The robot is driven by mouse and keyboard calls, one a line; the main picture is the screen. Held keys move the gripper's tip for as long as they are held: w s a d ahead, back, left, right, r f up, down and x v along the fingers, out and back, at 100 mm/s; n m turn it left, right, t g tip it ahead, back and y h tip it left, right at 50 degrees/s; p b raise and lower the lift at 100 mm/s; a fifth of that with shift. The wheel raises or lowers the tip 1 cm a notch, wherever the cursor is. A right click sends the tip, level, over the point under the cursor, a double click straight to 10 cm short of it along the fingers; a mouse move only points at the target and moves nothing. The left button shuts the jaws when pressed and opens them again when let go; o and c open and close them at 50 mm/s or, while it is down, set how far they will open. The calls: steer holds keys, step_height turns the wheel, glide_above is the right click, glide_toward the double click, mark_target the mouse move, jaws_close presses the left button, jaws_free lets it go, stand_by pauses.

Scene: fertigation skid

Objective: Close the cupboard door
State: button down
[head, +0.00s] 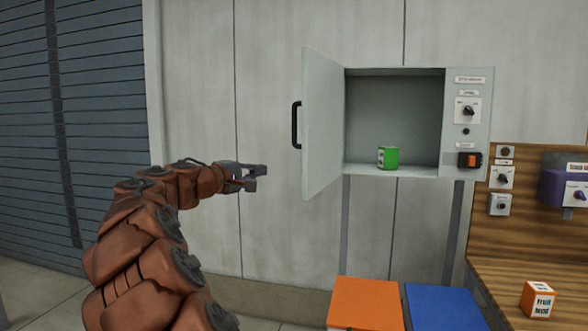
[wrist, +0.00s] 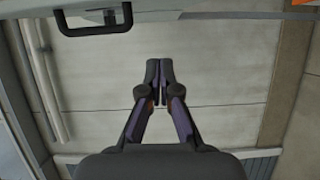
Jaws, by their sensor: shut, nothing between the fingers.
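The cupboard (head: 454,120) is a pale grey box on the wall. Its door (head: 322,125) is hinged on the left and stands wide open, swung out towards me. A black bar handle (head: 296,125) is on the door's outer face. A green can (head: 388,158) with a white label stands inside on the cupboard floor. My gripper (head: 262,177) is shut and empty, to the left of the door and a little below the handle, apart from both. In the wrist view my gripper (wrist: 159,82) points at the wall, and the handle (wrist: 94,22) shows at the upper left.
An orange surface (head: 365,302) and a blue surface (head: 444,308) are below the cupboard. A wooden bench (head: 500,281) at the right bears an orange-and-white box (head: 537,299). A blue shutter (head: 70,130) is at the left. The wall left of the door is clear.

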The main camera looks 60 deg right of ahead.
steer(key=s+d+p, duration=0.3)
steer(key=s+d, duration=0.1)
steer(key=d, duration=0.7)
steer(key=shift+r, duration=0.15)
steer(key=shift+s, duration=0.2)
stand_by(0.6)
